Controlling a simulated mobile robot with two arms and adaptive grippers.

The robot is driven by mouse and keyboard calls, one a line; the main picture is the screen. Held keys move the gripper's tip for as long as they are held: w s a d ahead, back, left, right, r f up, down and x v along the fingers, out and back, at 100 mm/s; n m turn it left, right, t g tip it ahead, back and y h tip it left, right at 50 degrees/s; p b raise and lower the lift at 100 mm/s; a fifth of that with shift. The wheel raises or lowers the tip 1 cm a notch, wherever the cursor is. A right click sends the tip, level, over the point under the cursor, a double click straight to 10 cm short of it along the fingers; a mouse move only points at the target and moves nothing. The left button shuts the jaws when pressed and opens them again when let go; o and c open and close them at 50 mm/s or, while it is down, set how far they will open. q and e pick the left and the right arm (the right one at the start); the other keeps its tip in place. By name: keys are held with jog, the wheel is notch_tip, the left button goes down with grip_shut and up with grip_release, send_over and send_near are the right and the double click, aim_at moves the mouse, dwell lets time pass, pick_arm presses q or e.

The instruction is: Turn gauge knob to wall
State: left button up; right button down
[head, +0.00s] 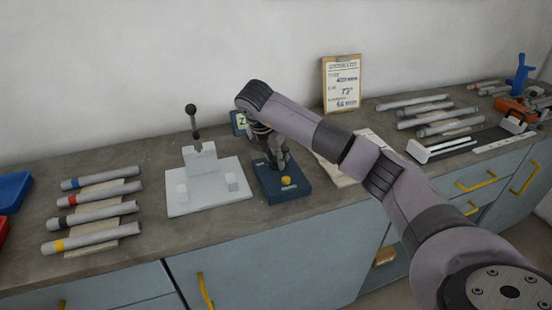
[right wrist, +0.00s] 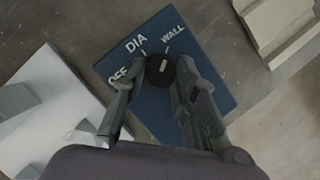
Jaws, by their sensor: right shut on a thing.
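The gauge is a dark blue box (head: 295,192) on the bench. In the right wrist view its blue top (right wrist: 215,75) carries the white words OFF, DIA and WALL. The black gauge knob (right wrist: 157,77) has a short white mark that lies towards the tick by WALL; I cannot tell if it lines up exactly. My right gripper (right wrist: 157,73) is shut on the knob, one finger on each side. In the head view this gripper (head: 277,164) points down over the box and hides the knob. My left gripper is not in view.
A white jig plate (head: 210,203) with a block and a black-knobbed lever stands left of the gauge. A yellow button (head: 286,181) sits on the box front. Several tubes (head: 95,210) lie far left, more (head: 420,110) at right. A clipboard sign (head: 342,85) leans on the wall.

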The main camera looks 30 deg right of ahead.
jog(key=shift+r+m, duration=0.1)
jog(key=shift+m, duration=0.3)
jog(key=c, duration=1.3)
grip_release()
jog(key=v, duration=1.2)
jog(key=shift+w, duration=0.1)
